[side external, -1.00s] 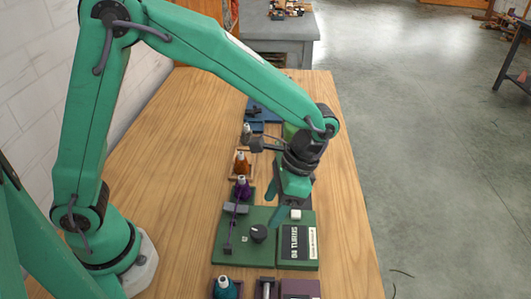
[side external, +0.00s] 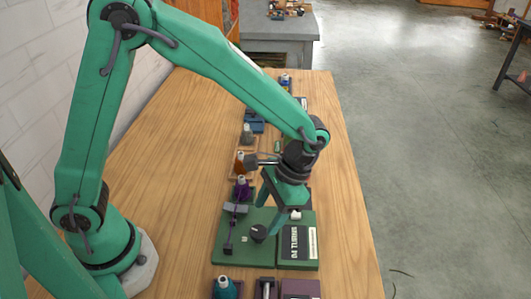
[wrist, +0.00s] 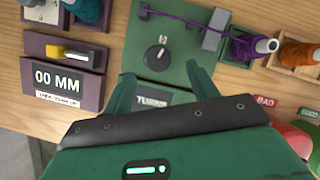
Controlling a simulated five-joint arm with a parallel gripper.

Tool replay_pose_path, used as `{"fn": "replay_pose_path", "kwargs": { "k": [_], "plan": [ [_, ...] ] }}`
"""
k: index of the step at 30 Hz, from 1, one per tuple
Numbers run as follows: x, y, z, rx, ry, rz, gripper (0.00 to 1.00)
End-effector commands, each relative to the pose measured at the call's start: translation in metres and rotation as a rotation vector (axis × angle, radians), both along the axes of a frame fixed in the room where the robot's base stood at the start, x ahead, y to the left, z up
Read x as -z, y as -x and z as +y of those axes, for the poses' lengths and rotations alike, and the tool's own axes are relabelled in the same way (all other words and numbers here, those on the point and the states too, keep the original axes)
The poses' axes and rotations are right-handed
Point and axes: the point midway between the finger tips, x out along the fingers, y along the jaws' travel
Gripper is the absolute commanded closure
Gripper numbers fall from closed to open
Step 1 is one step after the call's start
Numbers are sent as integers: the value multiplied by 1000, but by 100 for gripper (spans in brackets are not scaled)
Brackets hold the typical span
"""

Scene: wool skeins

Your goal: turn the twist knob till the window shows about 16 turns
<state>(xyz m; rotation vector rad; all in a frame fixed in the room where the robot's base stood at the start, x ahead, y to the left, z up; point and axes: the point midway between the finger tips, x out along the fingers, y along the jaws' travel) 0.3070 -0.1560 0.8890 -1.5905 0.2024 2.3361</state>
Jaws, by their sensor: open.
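The dark round twist knob (side external: 258,233) stands on a green board (side external: 228,252). In the wrist view the knob (wrist: 158,55) carries a white pointer line. A dark plate marked TURNS (side external: 298,243) lies to the knob's right; its digits are too small to read surely. In the wrist view the TURNS plate (wrist: 160,100) is partly hidden by my gripper. My gripper (side external: 270,212) is open and empty, close above the knob and slightly to its right. In the wrist view the fingertips of my gripper (wrist: 160,69) are spread to either side, just short of the knob.
A purple yarn cone (side external: 242,188) stands behind the board; its strand runs to grey guides on the board. A teal cone (side external: 225,288) is at the front. A purple unit reading 00 MM (wrist: 60,80) sits beside the board. Bare wood (side external: 165,200) lies left.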

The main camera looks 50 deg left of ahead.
Motion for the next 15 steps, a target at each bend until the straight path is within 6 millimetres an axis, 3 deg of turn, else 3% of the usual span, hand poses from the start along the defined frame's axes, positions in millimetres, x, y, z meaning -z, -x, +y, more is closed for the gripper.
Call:
{"fn": "replay_pose_path", "kwargs": {
  "k": [9, 15],
  "plan": [
    [35, 14, 5, 2, -3, 1, 41],
    [45, 18, 6, 1, -4, -1, 41]
  ]
}}
